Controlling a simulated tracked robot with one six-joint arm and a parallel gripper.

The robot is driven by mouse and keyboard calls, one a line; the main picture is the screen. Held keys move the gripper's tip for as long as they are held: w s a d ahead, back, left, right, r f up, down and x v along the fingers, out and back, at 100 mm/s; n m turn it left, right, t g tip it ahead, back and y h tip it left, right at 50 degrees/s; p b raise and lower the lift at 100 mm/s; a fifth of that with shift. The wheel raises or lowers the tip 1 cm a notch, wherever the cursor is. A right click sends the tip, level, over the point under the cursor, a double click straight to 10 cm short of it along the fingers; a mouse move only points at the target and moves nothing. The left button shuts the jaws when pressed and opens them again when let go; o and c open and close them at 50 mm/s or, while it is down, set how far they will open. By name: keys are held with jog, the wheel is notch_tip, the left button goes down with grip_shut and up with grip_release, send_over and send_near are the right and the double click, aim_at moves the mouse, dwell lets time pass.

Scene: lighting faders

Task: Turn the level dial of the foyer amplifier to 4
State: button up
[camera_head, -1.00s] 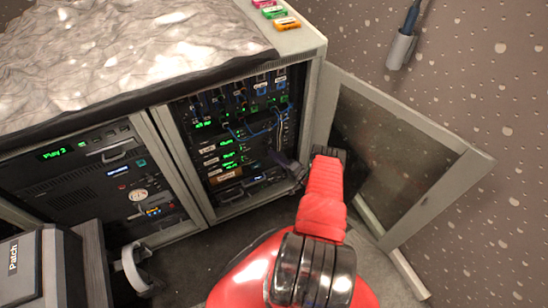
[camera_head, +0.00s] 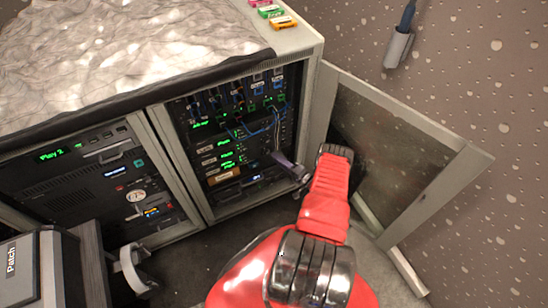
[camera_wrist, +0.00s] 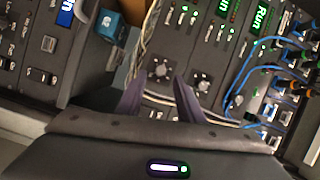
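The open rack (camera_head: 235,130) holds a stack of dark amplifier units with green displays and small pale labels. I cannot read which label is the foyer amplifier's. In the head view my gripper (camera_head: 279,158) is at the right side of the lower rack units.
Blue patch cables (camera_wrist: 262,75) and pale cables (camera_wrist: 143,40) run close to the fingers. The glazed rack door (camera_head: 400,155) stands open to the right of my arm. A white headset-like hoop (camera_head: 132,268) and a box marked Patch (camera_head: 30,270) are at lower left.

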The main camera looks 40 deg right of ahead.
jog(key=s, duration=1)
jog(key=shift+d, duration=0.35)
jog(key=shift+r, duration=0.1)
